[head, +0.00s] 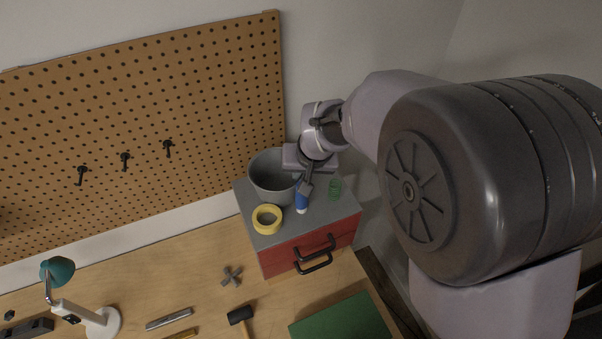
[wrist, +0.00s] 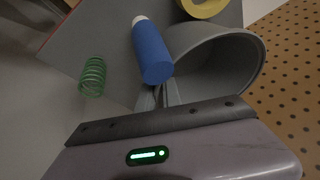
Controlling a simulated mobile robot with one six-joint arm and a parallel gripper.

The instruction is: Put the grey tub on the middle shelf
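The grey tub (head: 268,182) stands upright on the grey top of a red drawer cabinet, and its open mouth shows in the wrist view (wrist: 222,62). My gripper (head: 307,187) points down at the tub's right side in the head view. In the wrist view its fingertips (wrist: 158,96) are close together at the tub's near rim. I cannot tell whether the rim is between them or whether they touch it. A blue bottle with a white end (wrist: 152,52) is right by the fingertips. The middle shelf is not recognisable in either view.
A yellow tape roll (head: 267,219) and a green coil (head: 335,188) share the top of the red cabinet (head: 290,256) with the tub. A pegboard (head: 130,120) with hooks is behind. The workbench (head: 190,283) holds a lamp (head: 100,318), a mallet (head: 241,315) and a green mat (head: 340,318).

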